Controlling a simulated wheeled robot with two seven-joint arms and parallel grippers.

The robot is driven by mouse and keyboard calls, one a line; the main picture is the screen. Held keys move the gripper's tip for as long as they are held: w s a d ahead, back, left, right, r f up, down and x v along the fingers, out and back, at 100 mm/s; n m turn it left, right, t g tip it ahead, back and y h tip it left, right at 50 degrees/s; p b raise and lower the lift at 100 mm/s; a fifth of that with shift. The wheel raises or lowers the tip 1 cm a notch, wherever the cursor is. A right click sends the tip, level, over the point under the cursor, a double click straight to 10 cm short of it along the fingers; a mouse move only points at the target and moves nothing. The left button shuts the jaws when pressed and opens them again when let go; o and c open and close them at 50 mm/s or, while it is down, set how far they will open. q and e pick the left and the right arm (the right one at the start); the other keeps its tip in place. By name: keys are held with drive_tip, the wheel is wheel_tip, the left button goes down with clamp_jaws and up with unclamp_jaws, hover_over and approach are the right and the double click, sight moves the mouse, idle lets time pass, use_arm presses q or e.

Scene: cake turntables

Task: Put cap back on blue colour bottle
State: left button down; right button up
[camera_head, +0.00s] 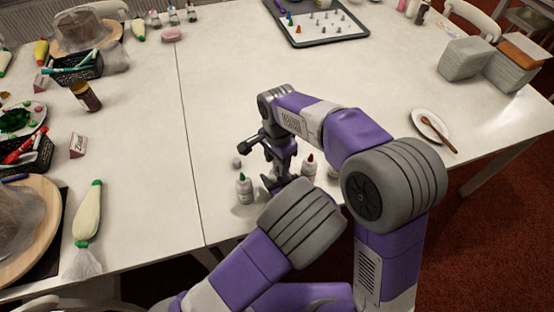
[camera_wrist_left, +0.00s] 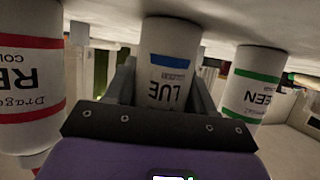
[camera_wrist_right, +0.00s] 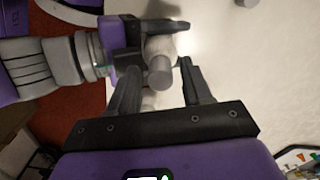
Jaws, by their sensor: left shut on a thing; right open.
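The blue colour bottle (camera_wrist_left: 167,65) is white with a blue band and stands between the fingers of my left gripper (camera_wrist_left: 160,90), which is shut on it. In the head view my arms hide the bottle. My right gripper (camera_head: 274,160) is open above it. In the right wrist view a grey cylindrical piece (camera_wrist_right: 160,72) shows between the open right fingers (camera_wrist_right: 160,90), in line with a white bottle; I cannot tell whether it is the cap or the bottle's top. A small greyish piece (camera_head: 237,162) lies on the table left of the grippers; its kind is unclear.
The green bottle (camera_head: 244,188) stands close left of the grippers, and the red bottle (camera_head: 310,168) close right. A saucer with a wooden spoon (camera_head: 433,130) lies further right. The table's middle (camera_head: 220,90) is clear; a tray (camera_head: 300,42) is at the back.

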drive_tip(key=shift+r, duration=2.2)
